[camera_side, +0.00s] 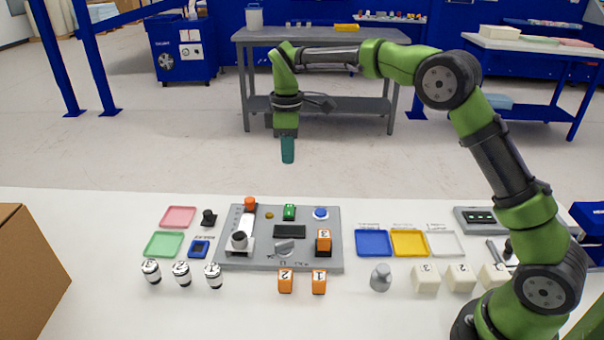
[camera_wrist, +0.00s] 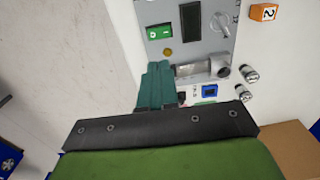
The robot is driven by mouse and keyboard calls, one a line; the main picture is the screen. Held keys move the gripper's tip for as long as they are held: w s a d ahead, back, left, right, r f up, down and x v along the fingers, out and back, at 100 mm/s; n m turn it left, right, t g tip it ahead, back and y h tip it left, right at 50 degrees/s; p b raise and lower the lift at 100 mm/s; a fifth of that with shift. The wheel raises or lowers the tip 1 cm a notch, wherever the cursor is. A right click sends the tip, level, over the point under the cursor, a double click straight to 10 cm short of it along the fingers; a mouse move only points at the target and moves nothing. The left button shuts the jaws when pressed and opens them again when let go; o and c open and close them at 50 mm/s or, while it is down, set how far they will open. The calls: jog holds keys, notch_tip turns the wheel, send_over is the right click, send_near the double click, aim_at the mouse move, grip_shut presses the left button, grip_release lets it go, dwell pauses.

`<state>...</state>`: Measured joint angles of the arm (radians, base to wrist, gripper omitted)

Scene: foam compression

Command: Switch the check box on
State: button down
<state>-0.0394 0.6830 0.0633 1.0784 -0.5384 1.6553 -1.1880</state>
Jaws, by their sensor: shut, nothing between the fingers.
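A grey box with controls (camera_side: 337,255) lies on the white table, and part of it shows in the wrist view (camera_wrist: 186,50). On it are a green rocker switch (camera_side: 289,212), also in the wrist view (camera_wrist: 159,32), a dark display (camera_side: 289,231), a yellow button (camera_side: 269,215), a blue round button (camera_side: 321,213) and a grey knob (camera_side: 284,246). The display looks dark; I cannot tell the rocker's position for sure. My gripper (camera_side: 288,161) points down, shut and empty, well above the box's back edge. Its teal fingers (camera_wrist: 158,68) show in the wrist view.
A silver cylinder stand with an orange top (camera_side: 240,240) rises on the box's left, and an orange 3 block (camera_side: 323,242) sits at its right. The air around my gripper is clear.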

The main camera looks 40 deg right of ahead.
aim_at(289, 213)
jog(key=shift+s+a, duration=0.4)
notch_tip(289, 213, down, 14)
jog(key=shift+f, duration=0.1)
dwell(0.5)
jog(key=shift+s+a+f, duration=0.1)
jog(key=shift+f, duration=0.1)
dwell(0.4)
